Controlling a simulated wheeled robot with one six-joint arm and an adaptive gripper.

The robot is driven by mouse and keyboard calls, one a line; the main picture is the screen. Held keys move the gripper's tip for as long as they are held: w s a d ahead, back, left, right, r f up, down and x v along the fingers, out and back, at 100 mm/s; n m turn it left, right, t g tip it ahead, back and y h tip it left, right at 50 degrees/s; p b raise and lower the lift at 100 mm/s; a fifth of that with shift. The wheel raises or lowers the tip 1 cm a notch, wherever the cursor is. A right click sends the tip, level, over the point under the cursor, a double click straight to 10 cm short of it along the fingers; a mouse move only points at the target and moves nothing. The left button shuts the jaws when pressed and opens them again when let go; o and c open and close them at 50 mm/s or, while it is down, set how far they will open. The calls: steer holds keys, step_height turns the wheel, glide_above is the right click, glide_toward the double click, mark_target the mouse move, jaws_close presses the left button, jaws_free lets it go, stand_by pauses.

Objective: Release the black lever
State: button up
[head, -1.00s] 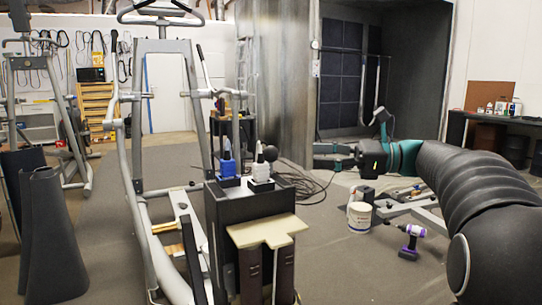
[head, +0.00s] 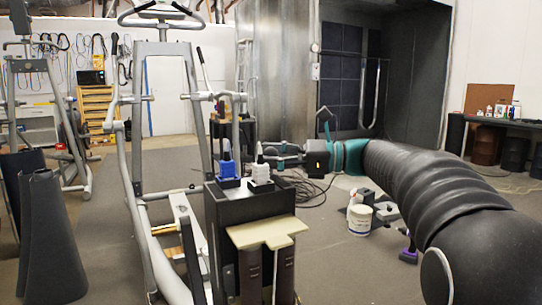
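A black box stand (head: 240,208) in the middle carries a blue block with an upright blue piece (head: 228,168) and, to its right, a white block with an upright pale piece (head: 261,172). The black round knob seen earlier above the white block does not show clearly now. My gripper (head: 270,155) reaches in from the right, its fingertips overlapping the area just above and right of the white block. The fingers are small and dark here. I cannot tell whether they touch the knob or what is between them.
An elliptical machine (head: 165,100) with grey tubes and handles stands left of the box. A tan T-shaped board (head: 268,232) lies at the box's front. Dark rolled mats stand at left.

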jaws_close()
step_height(320, 180, up, 3)
steer(key=p, duration=0.3)
steer(key=shift+p, duration=0.35)
jaws_free()
steer(key=shift+d+f, duration=0.1)
steer(key=s+d, duration=0.2)
steer(key=d, duration=0.9)
steer(key=shift+s+d, duration=0.15)
steer(key=shift+d, duration=0.15)
